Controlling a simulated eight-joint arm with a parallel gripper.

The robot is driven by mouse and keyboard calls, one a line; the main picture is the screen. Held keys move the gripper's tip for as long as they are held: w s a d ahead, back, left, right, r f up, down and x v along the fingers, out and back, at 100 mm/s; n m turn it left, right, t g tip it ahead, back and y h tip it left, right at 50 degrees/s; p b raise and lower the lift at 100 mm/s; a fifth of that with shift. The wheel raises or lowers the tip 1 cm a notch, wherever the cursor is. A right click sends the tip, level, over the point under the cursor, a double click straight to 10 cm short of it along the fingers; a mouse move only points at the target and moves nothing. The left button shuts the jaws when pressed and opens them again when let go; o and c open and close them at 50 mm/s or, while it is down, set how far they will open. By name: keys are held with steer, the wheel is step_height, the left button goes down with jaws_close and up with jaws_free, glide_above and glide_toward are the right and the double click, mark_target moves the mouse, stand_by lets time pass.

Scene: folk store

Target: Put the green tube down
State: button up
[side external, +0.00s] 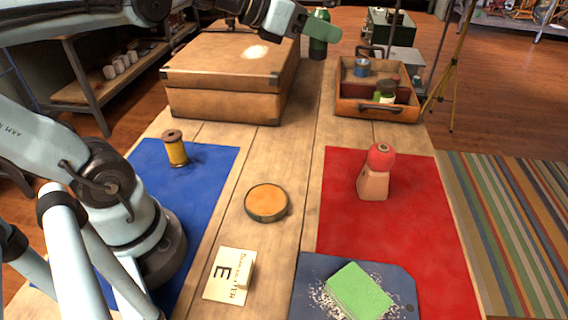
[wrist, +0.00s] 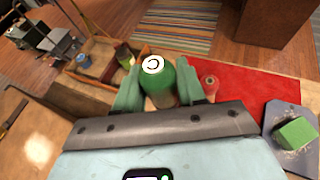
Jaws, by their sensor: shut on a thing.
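The green tube (side external: 317,47) is a dark green cylinder with a white-marked round top. In the side external view it is upright at the back, right of the closed tan suitcase, partly covered by a finger. My gripper (side external: 321,28) has its green fingers on either side of the tube. The wrist view shows the tube (wrist: 159,84) between both fingers, gripped near its upper part. Whether its bottom touches the wooden table (side external: 310,110) is hard to tell.
The closed suitcase (side external: 225,85) stands at back left. An open case (side external: 375,112) with tins stands at back right. A yellow spool (side external: 175,149), orange-topped round tin (side external: 267,202), red-topped bottle (side external: 375,172), card (side external: 229,275) and green block (side external: 359,291) stand nearer. The middle tabletop has free room.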

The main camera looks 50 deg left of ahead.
steer(key=shift+s+r, duration=0.15)
steer(key=shift+s, duration=0.2)
steer(key=w+a+f+m+g+h, duration=0.1)
steer(key=w+a+f+m+h, duration=0.1)
steer(key=w+f, duration=1.2)
step_height(320, 180, down, 4)
steer(key=shift+w+r+m+g+h, duration=0.25)
steer(key=shift+m+g+h, duration=0.15)
steer(key=shift+m+h, duration=0.45)
steer(key=shift+f, duration=0.1)
steer(key=shift+f, duration=4.7)
steer(key=shift+f, duration=0.1)
